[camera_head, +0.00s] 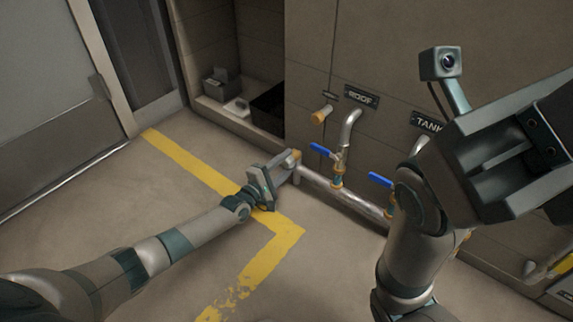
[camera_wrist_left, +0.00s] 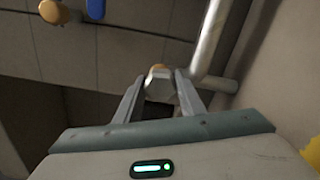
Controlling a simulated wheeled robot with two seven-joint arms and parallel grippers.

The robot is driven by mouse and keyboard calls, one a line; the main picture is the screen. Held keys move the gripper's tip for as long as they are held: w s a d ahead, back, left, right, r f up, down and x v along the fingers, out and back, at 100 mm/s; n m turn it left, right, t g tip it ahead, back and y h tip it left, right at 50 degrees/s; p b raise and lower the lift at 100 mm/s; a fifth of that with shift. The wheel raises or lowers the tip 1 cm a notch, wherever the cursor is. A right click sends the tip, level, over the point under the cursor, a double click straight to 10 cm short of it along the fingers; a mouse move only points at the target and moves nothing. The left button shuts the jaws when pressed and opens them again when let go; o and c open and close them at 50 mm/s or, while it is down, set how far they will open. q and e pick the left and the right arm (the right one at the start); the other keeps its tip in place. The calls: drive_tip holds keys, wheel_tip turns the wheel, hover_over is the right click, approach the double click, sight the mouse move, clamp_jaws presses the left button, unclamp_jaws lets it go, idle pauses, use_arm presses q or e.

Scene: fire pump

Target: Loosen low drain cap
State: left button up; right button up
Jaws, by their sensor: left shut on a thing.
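The low drain cap (camera_head: 293,155) is at the left end of the low horizontal pipe (camera_head: 345,194), close to the floor by the wall. My left gripper (camera_head: 291,167) reaches it from the left and is shut on it. In the left wrist view the cap (camera_wrist_left: 158,72) sits between the two fingertips of my left gripper (camera_wrist_left: 158,84), with a brassy bit showing above it. My right gripper (camera_head: 525,165) is raised at the right of the head view, large and near the camera, away from the pipe. Its fingers do not show clearly enough to tell their opening.
Blue-handled valves (camera_head: 323,151) stand on the pipe, right of the cap. ROOF (camera_head: 361,97) and TANK (camera_head: 428,122) signs and a brassy wall cap (camera_head: 321,115) are above. A recess with a dark box (camera_head: 268,108) lies behind. Yellow-lined floor (camera_head: 190,158) at left is clear.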

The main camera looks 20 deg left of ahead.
idle(0.4)
use_arm(q)
drive_tip(key=o, duration=1)
drive_tip(key=shift+o, duration=0.2)
drive_tip(key=shift+s+a, duration=0.1)
